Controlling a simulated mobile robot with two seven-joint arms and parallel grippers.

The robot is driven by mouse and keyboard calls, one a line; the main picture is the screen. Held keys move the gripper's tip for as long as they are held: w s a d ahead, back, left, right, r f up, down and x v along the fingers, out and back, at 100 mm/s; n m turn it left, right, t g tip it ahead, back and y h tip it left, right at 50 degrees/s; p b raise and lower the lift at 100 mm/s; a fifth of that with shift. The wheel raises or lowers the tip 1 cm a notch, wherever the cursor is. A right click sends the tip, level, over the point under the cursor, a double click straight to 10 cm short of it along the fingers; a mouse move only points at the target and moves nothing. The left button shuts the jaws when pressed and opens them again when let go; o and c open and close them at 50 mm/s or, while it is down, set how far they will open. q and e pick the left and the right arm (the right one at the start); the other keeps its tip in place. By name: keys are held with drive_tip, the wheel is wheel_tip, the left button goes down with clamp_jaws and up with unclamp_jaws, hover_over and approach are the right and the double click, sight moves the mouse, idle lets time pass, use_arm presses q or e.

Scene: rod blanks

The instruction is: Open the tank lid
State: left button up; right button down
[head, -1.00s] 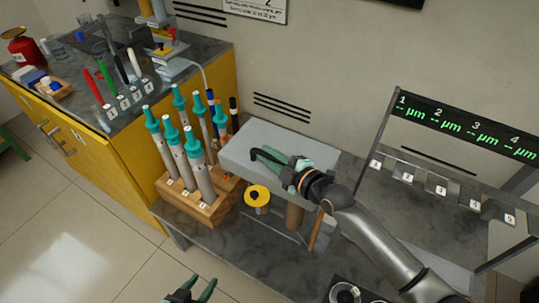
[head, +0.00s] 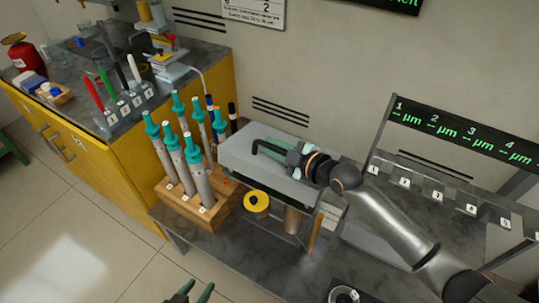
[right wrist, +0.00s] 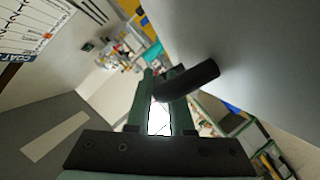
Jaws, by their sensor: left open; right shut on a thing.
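The tank (head: 235,165) is a grey box with a pale grey lid (head: 241,136), standing on the dark bench by the wall. My right gripper (head: 278,150) is at the lid, shut on its black bar handle (head: 262,145). In the right wrist view, the dark curved handle (right wrist: 192,80) passes at the green fingers (right wrist: 160,95), with a large grey surface beside it. I cannot tell how far the lid is raised, and the tank's inside is hidden. My left gripper (head: 192,293) is open and empty at the bottom edge, partly cut off.
A wooden rack (head: 195,207) with several teal-capped rods stands left of the tank. A yellow ring-shaped item (head: 256,202) is in front of it. A sloped rack with a green display (head: 455,132) stands right. A yellow cabinet (head: 90,155) is at left.

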drive_tip(key=shift+w+d+r+m+g+b, duration=0.25)
drive_tip(key=shift+w+d+r+m+b, duration=0.2)
drive_tip(key=shift+w+r, duration=0.15)
drive_tip(key=shift+w+d+r+m+g+b, duration=0.25)
drive_tip(key=shift+w+d+r+m+b, duration=0.15)
drive_tip(key=shift+w+r, duration=0.15)
drive_tip(key=shift+w+d+r+b, duration=0.1)
drive_tip(key=shift+w+r+b, duration=0.1)
drive_tip(key=shift+w+b, duration=0.1)
drive_tip(key=shift+w+d+r+m+b, duration=0.25)
drive_tip(key=shift+w+d+r+b, duration=0.15)
drive_tip(key=shift+b, duration=0.15)
use_arm(q)
drive_tip(key=shift+w+d+f+h+b, duration=0.15)
drive_tip(key=shift+w+d+f, duration=0.15)
drive_tip(key=shift+d+f, duration=0.2)
drive_tip(key=shift+w+d+f+h+b, duration=0.15)
drive_tip(key=shift+w+d+f, duration=0.1)
drive_tip(key=shift+d+f, duration=0.25)
use_arm(e)
drive_tip(key=shift+w+d+r, duration=0.2)
drive_tip(key=shift+w+r, duration=0.1)
drive_tip(key=shift+w, duration=0.1)
use_arm(q)
drive_tip(key=shift+d+r, duration=0.1)
